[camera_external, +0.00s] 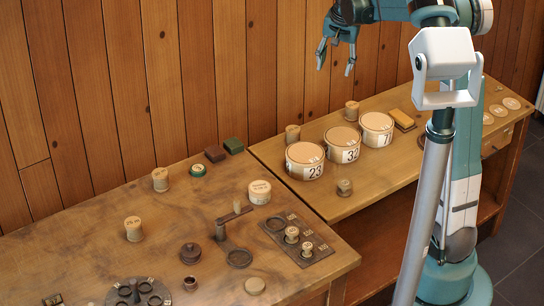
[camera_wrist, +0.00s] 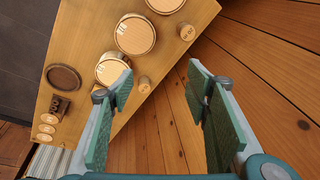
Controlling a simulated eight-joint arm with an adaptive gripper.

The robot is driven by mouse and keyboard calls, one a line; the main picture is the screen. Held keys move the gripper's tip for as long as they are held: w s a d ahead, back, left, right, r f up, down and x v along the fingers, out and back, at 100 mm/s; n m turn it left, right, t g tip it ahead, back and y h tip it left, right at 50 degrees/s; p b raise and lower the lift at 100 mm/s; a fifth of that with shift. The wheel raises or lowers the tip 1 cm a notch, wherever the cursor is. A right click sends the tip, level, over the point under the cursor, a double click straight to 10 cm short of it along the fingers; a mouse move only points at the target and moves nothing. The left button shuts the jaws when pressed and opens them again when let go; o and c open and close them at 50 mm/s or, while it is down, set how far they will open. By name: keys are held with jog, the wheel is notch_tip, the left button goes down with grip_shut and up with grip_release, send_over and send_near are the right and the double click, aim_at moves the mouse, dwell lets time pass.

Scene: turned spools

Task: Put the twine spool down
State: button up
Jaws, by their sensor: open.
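My gripper (camera_external: 335,68) is open and empty, raised in front of the plank wall above the back bench. In the wrist view its two green-padded fingers (camera_wrist: 160,82) are spread with nothing between them but wall planks. Several small pale wooden spools stand about; I cannot tell which one is the twine spool. One spool (camera_external: 351,110) and another spool (camera_external: 293,134) stand behind the round boxes. They also show in the wrist view, one near the left finger (camera_wrist: 144,85) and one farther up (camera_wrist: 187,32). A spool (camera_external: 160,179) and a spool (camera_external: 133,229) stand on the front bench.
Three round numbered boxes (camera_external: 342,146) stand in a row on the back bench. A yellow-topped block (camera_external: 402,119) lies right of them. A dark plate with holes (camera_external: 292,240) on the front bench holds small spools. Dark turned parts (camera_external: 190,252) stand nearby.

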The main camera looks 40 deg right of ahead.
jog(key=s+a+r+n+t, duration=0.1)
jog(key=s+a+r+n, duration=0.2)
jog(key=s+a, duration=0.5)
jog(key=s+a+r+n+t, duration=0.15)
jog(key=s+a, duration=0.35)
jog(key=s, duration=0.5)
jog(key=s+a+f+n+t, duration=0.1)
jog(key=s+a+f+n, duration=0.1)
jog(key=s, duration=0.6)
jog(key=s+a+f+n+t, duration=0.1)
jog(key=s+a+f+n, duration=0.2)
jog(key=s+a, duration=0.3)
jog(key=shift+s+a+n+y, duration=0.35)
jog(key=shift+s+n, duration=0.4)
jog(key=shift+s, duration=0.85)
jog(key=shift+o, duration=0.5)
